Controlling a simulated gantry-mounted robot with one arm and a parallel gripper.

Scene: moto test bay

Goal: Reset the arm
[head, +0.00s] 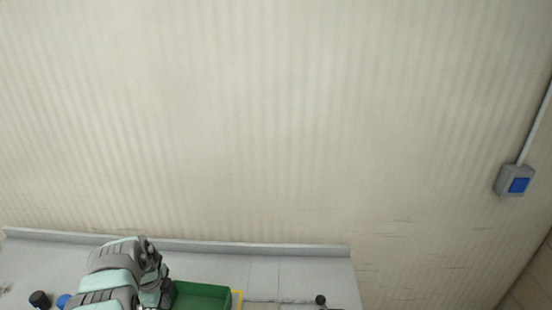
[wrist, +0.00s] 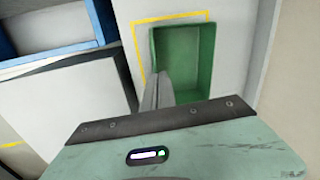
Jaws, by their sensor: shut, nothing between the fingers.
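My gripper (wrist: 158,90) shows in the wrist view as grey fingers close together beyond the pale green wrist housing. It is shut and empty. From this camera it overlaps the lower left part of the green bin (wrist: 187,50); the gap between them cannot be judged. In the head view my arm is at the lower left, just left of the green bin (head: 203,291), and the fingers cannot be made out there.
The bin stands by yellow tape (wrist: 137,40) on the grey bench (head: 270,268), which has a raised back edge. A blue-edged structure (wrist: 60,54) is at the wrist view's upper left. A black round object (head: 320,299) is right of the bin.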

